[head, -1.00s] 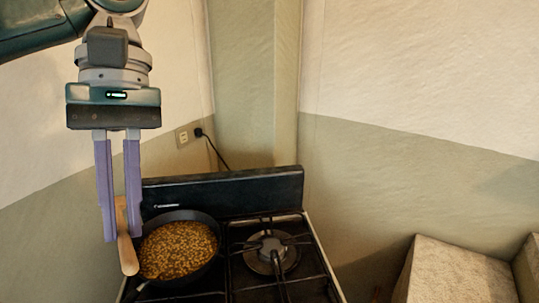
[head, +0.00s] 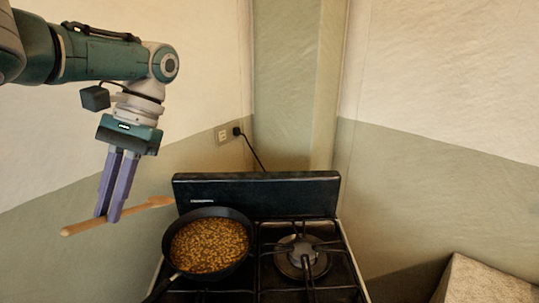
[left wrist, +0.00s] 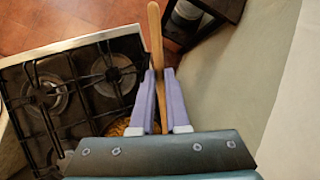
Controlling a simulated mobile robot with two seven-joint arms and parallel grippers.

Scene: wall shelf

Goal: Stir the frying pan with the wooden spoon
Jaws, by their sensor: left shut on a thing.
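The wooden spoon (head: 80,226) is held roughly level, slightly slanted, in my left gripper (head: 107,217). The gripper's purple fingers are shut on its handle. One end points left and the other reaches right towards the back of the stove. In the left wrist view the spoon (left wrist: 155,35) stands up between the fingers (left wrist: 159,85). The dark frying pan (head: 207,212) sits on the stove's left side, filled with brownish grainy food (head: 208,246). The gripper and spoon are left of the pan, apart from it. My right gripper is not in view.
The black gas stove (head: 262,262) has a raised back panel (head: 262,192) and a free burner (head: 302,258) right of the pan. Walls stand close behind and left. A pale block (head: 485,284) is at the lower right.

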